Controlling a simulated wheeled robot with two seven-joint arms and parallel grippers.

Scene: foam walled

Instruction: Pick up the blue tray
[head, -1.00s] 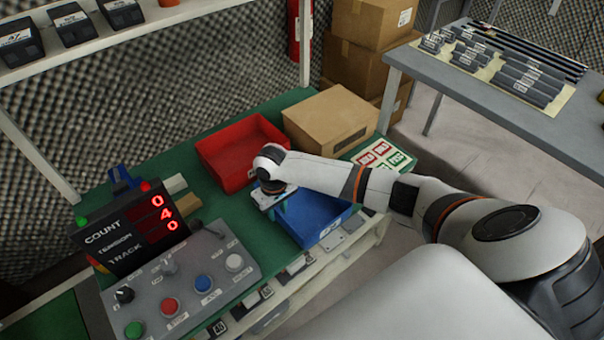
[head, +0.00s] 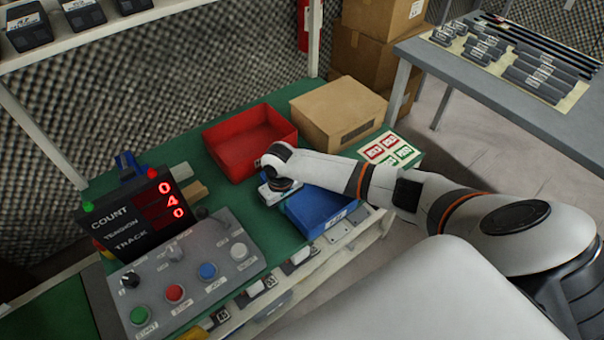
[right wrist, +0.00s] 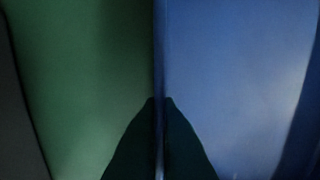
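The blue tray (head: 318,207) lies on the green bench, near its front right edge. My right arm reaches over it from the right and hides part of its back side. My right gripper is at the tray's left wall. In the right wrist view the two dark fingers of my right gripper (right wrist: 160,104) are closed together with the thin tray wall between them. Green bench shows on the left and the blue tray floor (right wrist: 235,80) on the right. The tray looks level and on the bench. My left gripper is not in view.
A red bin (head: 250,142) stands behind the tray, with a cardboard box (head: 338,112) to its right. A control panel (head: 185,268) and a count display (head: 130,218) stand at the left. A label sheet (head: 390,150) lies behind my forearm.

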